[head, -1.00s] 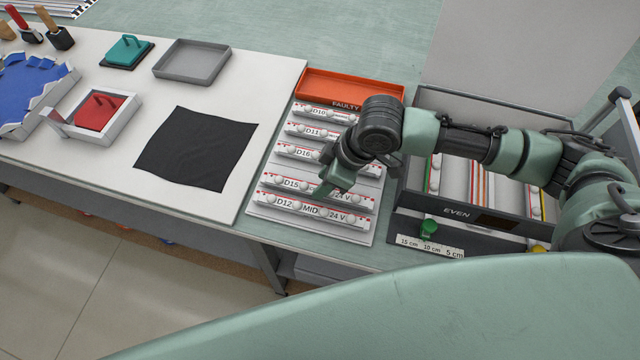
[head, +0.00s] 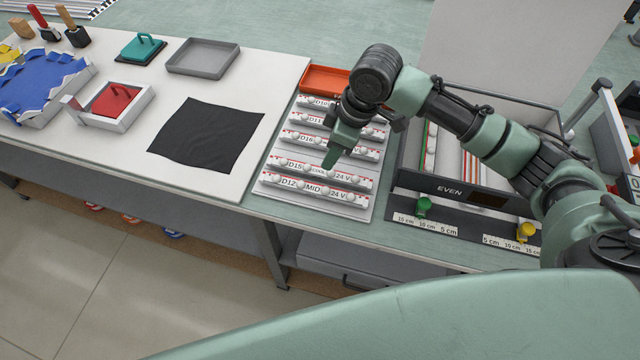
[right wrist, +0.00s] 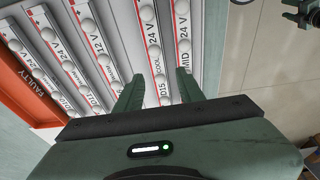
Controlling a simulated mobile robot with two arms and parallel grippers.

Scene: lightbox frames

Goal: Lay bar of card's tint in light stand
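My right gripper (head: 332,158) points down over the white rack (head: 362,212) of labelled bars. In the right wrist view its two fingers (right wrist: 160,92) are apart, with the D15 bar (right wrist: 150,40), marked COOL and 24 V, showing between them. They hold nothing that I can see. The D15 bar lies in the rack in the head view (head: 297,168). The D12 bar (head: 318,190), marked MID, is nearest the front edge, and D16, D11 and D10 are farther back. A dark frame box (head: 420,182) marked EVEN stands right of the rack. I cannot make out a tint card.
An orange FAULTY tray (head: 325,78) is behind the rack. A black cloth (head: 207,135), a grey tray (head: 203,57) and a red-handled block in a white tray (head: 112,105) lie left. Green (head: 423,206) and yellow (head: 525,232) knobs sit before the box.

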